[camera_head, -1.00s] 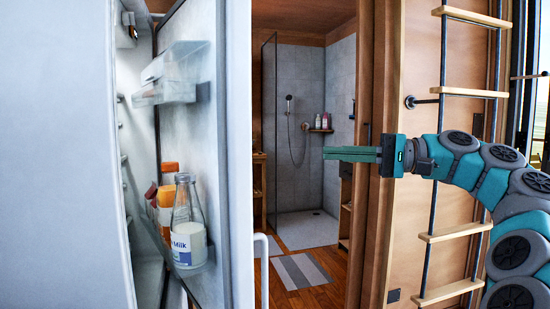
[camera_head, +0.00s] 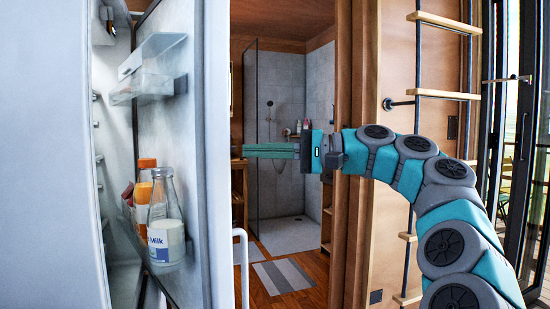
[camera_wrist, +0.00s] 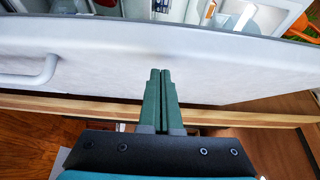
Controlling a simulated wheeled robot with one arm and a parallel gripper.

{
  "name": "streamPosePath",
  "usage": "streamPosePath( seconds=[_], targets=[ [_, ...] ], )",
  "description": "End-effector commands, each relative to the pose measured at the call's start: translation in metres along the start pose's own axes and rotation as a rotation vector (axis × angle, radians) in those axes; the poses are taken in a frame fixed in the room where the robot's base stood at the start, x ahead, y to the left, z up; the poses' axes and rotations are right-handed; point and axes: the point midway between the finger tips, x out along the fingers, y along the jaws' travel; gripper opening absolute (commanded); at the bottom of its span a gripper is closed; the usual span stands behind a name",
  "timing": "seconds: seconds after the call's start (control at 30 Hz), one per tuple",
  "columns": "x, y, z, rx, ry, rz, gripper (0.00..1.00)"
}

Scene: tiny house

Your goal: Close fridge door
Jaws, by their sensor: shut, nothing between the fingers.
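The fridge door (camera_head: 216,120) stands open at the left in the head view, with its shelves and a milk bottle (camera_head: 165,222) facing the fridge interior (camera_head: 118,150). The door's white outer face (camera_wrist: 110,68) fills the upper middle of the wrist view, with its handle (camera_wrist: 38,72) at the left. My gripper (camera_head: 246,151) is shut and empty, just right of the door's edge in the head view. In the wrist view its green fingers (camera_wrist: 160,74) point at the outer face. I cannot tell whether they touch it.
A wooden ladder (camera_head: 440,95) stands against the wall at the right. A glass door (camera_head: 505,140) is at the far right.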

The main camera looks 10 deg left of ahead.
Motion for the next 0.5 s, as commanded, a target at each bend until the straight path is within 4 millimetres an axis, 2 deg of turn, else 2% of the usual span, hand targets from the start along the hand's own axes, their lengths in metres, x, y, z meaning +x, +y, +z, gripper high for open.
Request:
streamPosePath(
  seconds=[0.2, 0.5],
  targets=[
    [0.0097, 0.0004, 0.0103, 0.003, -0.001, -0.002, 0.0],
    [0.0125, -0.0001, 0.0127, 0.001, 0.001, -0.001, 0.0]
  ],
)
